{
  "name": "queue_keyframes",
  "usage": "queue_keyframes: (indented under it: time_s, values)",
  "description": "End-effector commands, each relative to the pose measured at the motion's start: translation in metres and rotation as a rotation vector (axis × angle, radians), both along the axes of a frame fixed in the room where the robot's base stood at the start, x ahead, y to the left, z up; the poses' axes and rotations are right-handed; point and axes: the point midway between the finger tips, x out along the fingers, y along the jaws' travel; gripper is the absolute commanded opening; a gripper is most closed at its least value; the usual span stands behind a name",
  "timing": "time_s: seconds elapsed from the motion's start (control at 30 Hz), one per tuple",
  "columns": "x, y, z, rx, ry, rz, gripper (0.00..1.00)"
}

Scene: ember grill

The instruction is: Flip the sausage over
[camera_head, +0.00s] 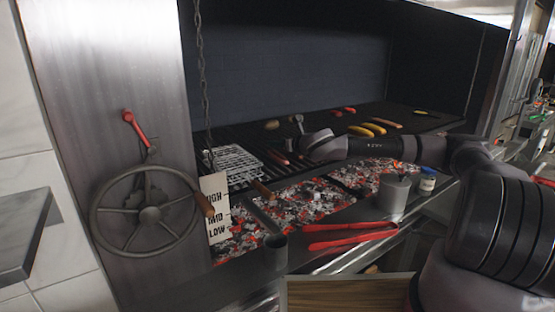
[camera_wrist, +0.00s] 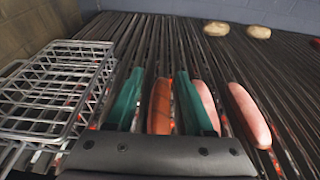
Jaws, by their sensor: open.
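In the wrist view, several reddish sausages lie side by side on the dark grill bars. One sausage (camera_wrist: 160,108) lies between the two teal fingers of my gripper (camera_wrist: 158,72), lengthwise along them. A second sausage (camera_wrist: 208,100) lies just right of the right finger, which partly covers it. A third sausage (camera_wrist: 249,114) lies further right, apart from the fingers. My gripper is open, with a gap on either side of the middle sausage. In the head view, the sausages (camera_head: 281,159) are small beside my arm's end.
A wire grill basket (camera_wrist: 55,90) stands close to the left of my gripper. Two round pale patties or potatoes (camera_wrist: 258,31) lie at the back right. In the head view, yellow items (camera_head: 372,128) lie right, red tongs (camera_head: 345,236) lie on the front ledge, and coals (camera_head: 300,200) glow in front.

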Motion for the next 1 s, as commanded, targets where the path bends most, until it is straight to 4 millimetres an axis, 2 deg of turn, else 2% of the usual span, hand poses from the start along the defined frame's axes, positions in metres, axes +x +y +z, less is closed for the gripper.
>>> queue_keyframes:
  time_s: [0.27, 0.37, 0.7, 1.0]
  values:
    - [0.000, 0.000, 0.000, 0.000, 0.000, 0.000, 0.53]
    - [0.000, 0.000, 0.000, 0.000, 0.000, 0.000, 0.87]
    - [-0.001, -0.001, 0.002, 0.000, 0.000, 0.000, 0.88]
    - [-0.017, -0.012, 0.028, -0.001, -0.003, 0.001, 0.88]
